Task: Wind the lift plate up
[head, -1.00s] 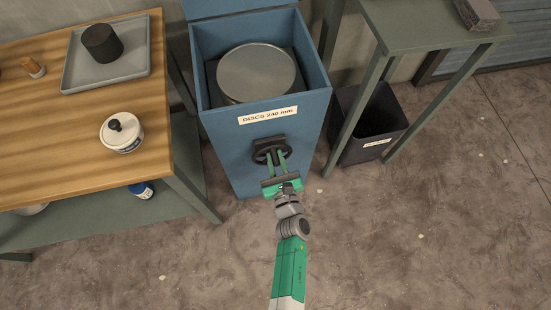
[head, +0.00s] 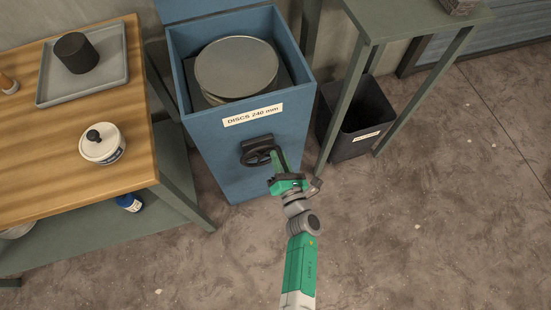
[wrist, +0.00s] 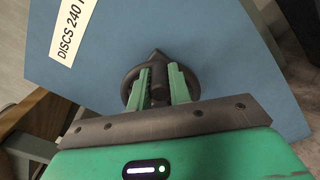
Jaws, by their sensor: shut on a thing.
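A blue cabinet (head: 235,165) labelled "DISCS 240 mm" stands with its top open. A stack of round grey metal discs (head: 237,66) sits inside near the top, with several disc edges showing. The lift plate under the stack cannot be made out clearly. A black handwheel (head: 256,152) is on the cabinet's front, below the label. My gripper (head: 279,160) is at the wheel's right side in the head view. In the wrist view its two green fingers (wrist: 159,80) are shut on the wheel's dark grip (wrist: 157,92), inside the wheel's rim (wrist: 129,94).
A wooden table (head: 60,150) on the left holds a grey tray (head: 108,84) with a black cylinder (head: 76,53) and a white lidded jar (head: 102,144). A green stand (head: 415,20) and a dark bin (head: 362,115) are on the right. The front floor is clear.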

